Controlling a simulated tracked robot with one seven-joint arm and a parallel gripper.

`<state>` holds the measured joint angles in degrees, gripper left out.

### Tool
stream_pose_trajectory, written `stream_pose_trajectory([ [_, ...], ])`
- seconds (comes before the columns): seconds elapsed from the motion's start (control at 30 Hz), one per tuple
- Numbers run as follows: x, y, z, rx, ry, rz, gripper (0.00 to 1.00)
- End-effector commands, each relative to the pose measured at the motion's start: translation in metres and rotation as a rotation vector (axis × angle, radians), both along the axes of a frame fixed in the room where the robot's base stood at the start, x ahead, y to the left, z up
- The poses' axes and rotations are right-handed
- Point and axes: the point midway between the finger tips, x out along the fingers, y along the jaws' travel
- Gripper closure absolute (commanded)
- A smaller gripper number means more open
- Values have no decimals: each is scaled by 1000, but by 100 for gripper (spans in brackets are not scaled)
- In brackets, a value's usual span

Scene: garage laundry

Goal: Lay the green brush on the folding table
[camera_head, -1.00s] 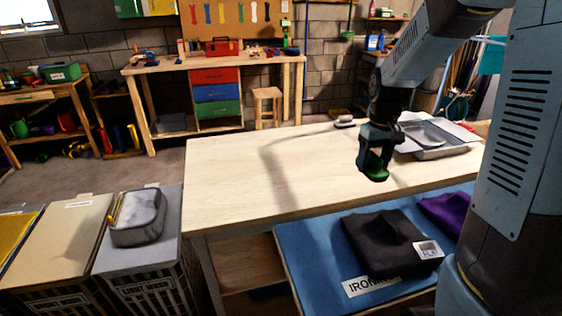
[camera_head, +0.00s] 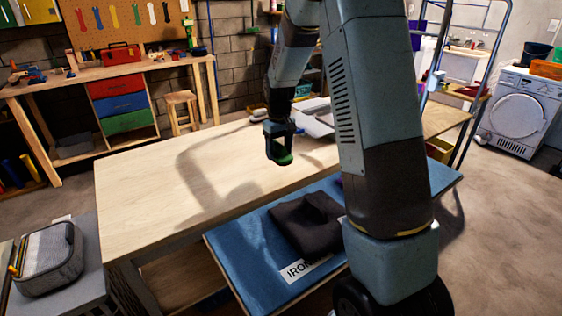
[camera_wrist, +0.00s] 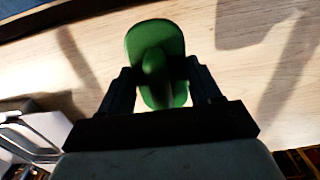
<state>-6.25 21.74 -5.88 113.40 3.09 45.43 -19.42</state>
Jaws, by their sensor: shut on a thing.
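The green brush (camera_wrist: 156,48) is between my gripper's fingers in the wrist view, with its rounded green body reaching past the fingertips. In the head view the green brush (camera_head: 284,158) shows as a small green patch at the lower end of my gripper (camera_head: 279,150). My gripper, also in the wrist view (camera_wrist: 158,82), is shut on it. It hangs above the light wooden table top (camera_head: 190,175), and the gap to the surface is hard to judge. The wood surface also fills the background of the wrist view (camera_wrist: 255,70).
A blue ironing surface (camera_head: 250,240) with a dark folded cloth (camera_head: 305,222) lies along the table's near side. A grey tray (camera_head: 318,122) sits at the table's far right. The table's left half is clear.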

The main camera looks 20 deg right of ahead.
Motion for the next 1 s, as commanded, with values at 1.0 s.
stream_pose_trajectory([
  [1.0,32,-2,-69,0,-1,0,65],
])
